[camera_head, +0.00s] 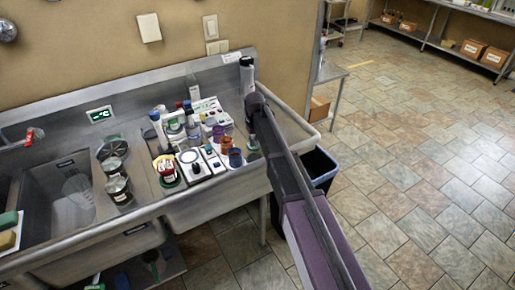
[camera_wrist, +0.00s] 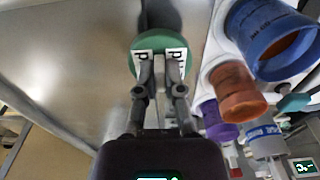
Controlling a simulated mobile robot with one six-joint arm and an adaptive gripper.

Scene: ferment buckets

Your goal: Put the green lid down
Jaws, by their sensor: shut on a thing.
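The green lid (camera_wrist: 147,42) is a round disc with black-and-white printed labels on it. In the wrist view, my gripper (camera_wrist: 160,62) is shut on the lid, with both fingertips at its middle. Bare metal counter lies behind and left of the lid. I cannot tell whether the lid touches the counter. In the head view, a small patch of the green lid (camera_head: 254,156) shows below my arm, right of the cluttered items; my fingers are too small there to make out.
A blue cup (camera_wrist: 268,38), an orange container (camera_wrist: 236,94) and a purple one (camera_wrist: 218,122) stand close right of my gripper. Glass jars (camera_head: 117,188) stand by the sink basin (camera_head: 45,190). Bare counter (camera_wrist: 70,45) lies left of the lid in the wrist view.

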